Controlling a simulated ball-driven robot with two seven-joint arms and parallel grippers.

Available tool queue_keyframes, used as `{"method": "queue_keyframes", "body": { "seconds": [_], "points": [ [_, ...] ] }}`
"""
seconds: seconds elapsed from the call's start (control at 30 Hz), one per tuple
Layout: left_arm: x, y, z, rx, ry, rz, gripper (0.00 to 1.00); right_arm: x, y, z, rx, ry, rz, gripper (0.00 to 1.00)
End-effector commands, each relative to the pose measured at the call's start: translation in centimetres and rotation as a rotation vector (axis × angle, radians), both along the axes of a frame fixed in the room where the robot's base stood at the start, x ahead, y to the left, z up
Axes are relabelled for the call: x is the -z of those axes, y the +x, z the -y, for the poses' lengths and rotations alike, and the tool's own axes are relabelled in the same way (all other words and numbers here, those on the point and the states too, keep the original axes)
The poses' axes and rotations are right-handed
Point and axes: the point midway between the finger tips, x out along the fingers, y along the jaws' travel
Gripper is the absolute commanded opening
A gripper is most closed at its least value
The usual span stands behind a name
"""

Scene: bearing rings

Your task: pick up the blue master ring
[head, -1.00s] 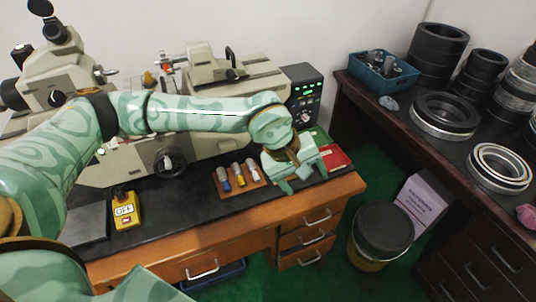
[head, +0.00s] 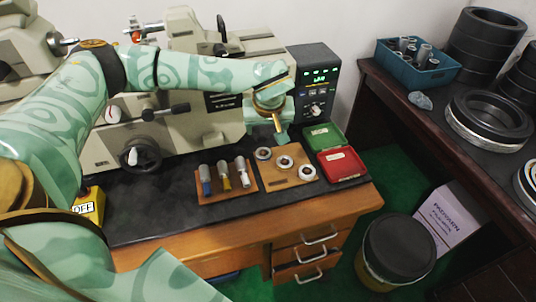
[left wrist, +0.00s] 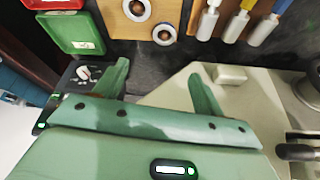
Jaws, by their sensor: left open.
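Three metal rings lie on a wooden board: the far-left ring (head: 263,153), the middle ring (head: 284,163) and the near-right ring (head: 307,173). I cannot tell by colour which is the blue master ring. My left gripper (head: 280,135) hangs just behind the board, above the dark bench top, apart from the rings. In the left wrist view my left gripper (left wrist: 160,70) is open with nothing between its fingers. Ahead of it are the far-left ring (left wrist: 164,34) and the middle ring (left wrist: 137,9); the third ring is out of that view.
A rack of plug gauges (head: 225,182) stands left of the ring board. A grey machine (head: 180,125) and a control box (head: 316,80) stand behind. The bench front strip is clear.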

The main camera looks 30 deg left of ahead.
Motion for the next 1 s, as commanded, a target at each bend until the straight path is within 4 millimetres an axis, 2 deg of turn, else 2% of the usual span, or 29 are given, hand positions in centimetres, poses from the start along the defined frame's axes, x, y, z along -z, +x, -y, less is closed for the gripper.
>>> {"method": "queue_keyframes", "body": {
  "seconds": [0.1, 0.3, 0.57, 0.87, 1.0],
  "points": [
    [3.2, 0.7, -0.7, -0.002, 0.0, -0.006, 0.7, 1.1, 0.1, 0.0, 0.0, 0.0, 0.0, 0.36],
    [7.3, 2.0, -1.7, -0.001, -0.002, -0.005, 0.7, 2.3, -0.2, 0.0, -0.001, 0.0, -0.009, 0.36],
    [9.0, 2.6, -2.2, 0.001, -0.002, -0.001, 0.7, 2.8, -0.1, 0.2, -0.001, -0.003, -0.008, 0.36],
    [13.6, 3.0, -2.9, -0.001, -0.001, -0.004, 0.7, 4.6, -0.6, 0.3, -0.002, -0.004, -0.019, 0.36],
    [13.9, 3.2, -3.1, 0.002, -0.001, -0.001, 0.7, 4.6, -0.5, 0.4, -0.002, -0.004, -0.019, 0.36]
  ]
}}
